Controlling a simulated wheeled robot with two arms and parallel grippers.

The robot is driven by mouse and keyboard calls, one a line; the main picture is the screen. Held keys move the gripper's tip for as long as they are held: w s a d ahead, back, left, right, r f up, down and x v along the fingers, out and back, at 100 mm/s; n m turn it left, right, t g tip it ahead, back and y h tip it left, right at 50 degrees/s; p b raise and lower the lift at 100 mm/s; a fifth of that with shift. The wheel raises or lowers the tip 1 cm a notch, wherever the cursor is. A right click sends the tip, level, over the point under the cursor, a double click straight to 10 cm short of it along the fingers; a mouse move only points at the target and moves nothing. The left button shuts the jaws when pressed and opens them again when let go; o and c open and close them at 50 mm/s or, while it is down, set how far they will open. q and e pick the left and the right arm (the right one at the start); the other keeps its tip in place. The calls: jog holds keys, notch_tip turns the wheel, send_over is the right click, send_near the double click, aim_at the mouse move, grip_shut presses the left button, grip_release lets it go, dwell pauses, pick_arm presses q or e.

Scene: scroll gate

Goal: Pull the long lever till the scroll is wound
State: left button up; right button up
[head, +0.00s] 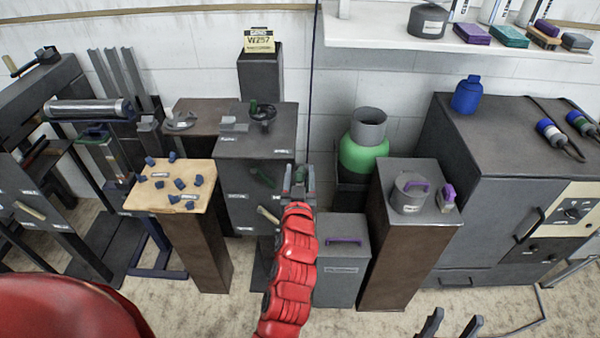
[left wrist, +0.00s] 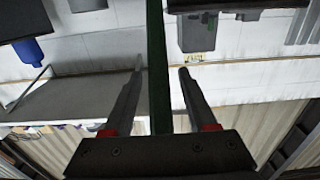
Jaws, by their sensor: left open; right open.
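A long thin dark bar (head: 314,70), which looks like the long lever, runs upright from the top of the head view to my left gripper (head: 299,178). In the left wrist view a dark green bar (left wrist: 157,60) runs between the two fingers of my left gripper (left wrist: 161,85), with gaps on both sides. The left gripper is open; I cannot tell how deep the bar sits. My right gripper (head: 450,326) is open and empty at the bottom edge. A grey roller (head: 88,108) on a dark frame at the left may be the scroll; its winding is not clear.
A grey cabinet (head: 240,145) stands just left of my left gripper. A wooden-topped stand (head: 145,200) holds several blue pieces. A green canister (head: 365,155), a pedestal (head: 405,240) and a large dark cabinet (head: 480,180) stand to the right. Carpet is free in front.

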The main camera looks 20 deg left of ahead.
pick_arm(q)
grip_shut()
dwell(1.4)
